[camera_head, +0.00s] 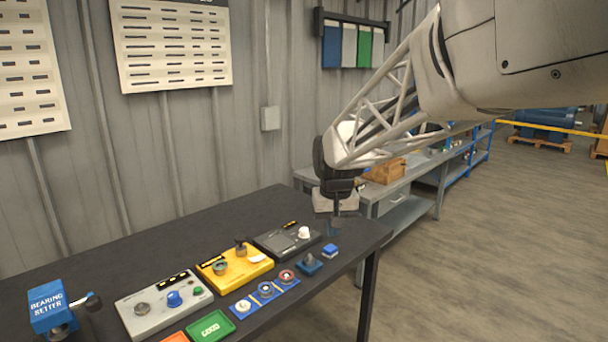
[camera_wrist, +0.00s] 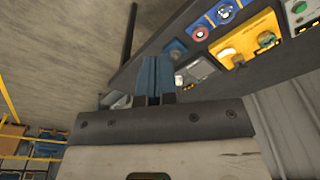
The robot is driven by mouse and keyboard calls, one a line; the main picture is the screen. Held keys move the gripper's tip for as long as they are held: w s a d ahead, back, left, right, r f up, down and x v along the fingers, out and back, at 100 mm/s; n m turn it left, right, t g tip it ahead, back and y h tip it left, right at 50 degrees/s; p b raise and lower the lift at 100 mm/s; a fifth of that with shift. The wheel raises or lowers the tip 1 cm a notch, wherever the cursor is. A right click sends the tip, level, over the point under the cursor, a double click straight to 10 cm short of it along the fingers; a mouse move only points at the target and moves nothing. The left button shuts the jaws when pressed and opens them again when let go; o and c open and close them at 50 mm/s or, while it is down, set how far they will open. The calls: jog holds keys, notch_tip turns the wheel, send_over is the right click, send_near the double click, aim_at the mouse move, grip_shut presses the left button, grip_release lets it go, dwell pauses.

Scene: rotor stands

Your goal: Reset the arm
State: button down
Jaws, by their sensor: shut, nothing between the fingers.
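My gripper (camera_head: 336,226) hangs at the end of my arm above the right back part of the dark table (camera_head: 130,248), apart from the things on it. In the wrist view my gripper (camera_wrist: 155,68) shows its two blue fingers side by side and shut, with nothing between them.
On the table are a grey panel with a blue knob (camera_head: 173,299), a yellow stand (camera_head: 234,268), a dark grey stand (camera_head: 287,240), blue pads with rings (camera_head: 266,290), small blue blocks (camera_head: 308,264), a green GOOD tray (camera_head: 211,328) and a blue BEARING SETTER (camera_head: 47,306). A grey workbench (camera_head: 395,198) stands behind.

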jog(key=s+d+f, duration=0.1)
jog(key=s+d, duration=0.3)
jog(key=s, duration=0.7)
jog(key=s+d+f+m, duration=0.1)
jog(key=s+d, duration=0.3)
jog(key=s, duration=0.6)
jog(key=s+d+f+t, duration=0.1)
jog(key=s+d, duration=0.2)
jog(key=s, duration=0.8)
jog(key=shift+s+d+m, duration=0.3)
jog(key=shift+d, duration=0.1)
